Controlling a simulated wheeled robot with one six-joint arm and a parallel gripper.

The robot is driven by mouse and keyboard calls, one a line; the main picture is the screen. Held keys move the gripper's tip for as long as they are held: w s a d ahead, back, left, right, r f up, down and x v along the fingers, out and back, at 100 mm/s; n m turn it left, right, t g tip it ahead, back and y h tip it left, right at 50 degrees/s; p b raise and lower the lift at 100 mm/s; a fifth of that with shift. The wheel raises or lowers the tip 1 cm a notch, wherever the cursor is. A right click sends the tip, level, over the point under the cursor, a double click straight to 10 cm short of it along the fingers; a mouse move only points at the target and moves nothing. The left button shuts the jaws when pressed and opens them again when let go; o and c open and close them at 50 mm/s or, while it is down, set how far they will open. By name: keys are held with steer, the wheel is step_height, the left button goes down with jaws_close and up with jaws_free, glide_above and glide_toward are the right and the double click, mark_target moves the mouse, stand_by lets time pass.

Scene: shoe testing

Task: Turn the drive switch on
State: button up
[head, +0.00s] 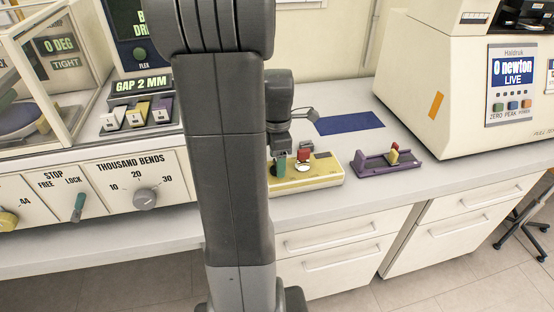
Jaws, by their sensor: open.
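No control in view carries a readable "drive" label, so I cannot tell for sure which one is the drive switch. A yellow control box (325,173) on the bench carries a red-topped control (304,156) on a pale round base. A green upright piece stands to its left, partly against the dark wrist. My gripper (290,155) points down over the left part of this box, close to the red-topped control. It is open, with nothing visibly held. Contact with the box cannot be made out. My arm hides the box's left end.
A purple tray (372,165) with a yellow-and-red piece lies right of the box. A blue mat (349,123) lies behind. A cream force tester (450,90) stands at right. At left, a bending machine's panel has a green lock lever (78,207) and grey knob (145,197).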

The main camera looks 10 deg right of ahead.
steer(key=shift+s+f, duration=0.1)
steer(key=shift+f, duration=0.3)
steer(key=c, duration=1)
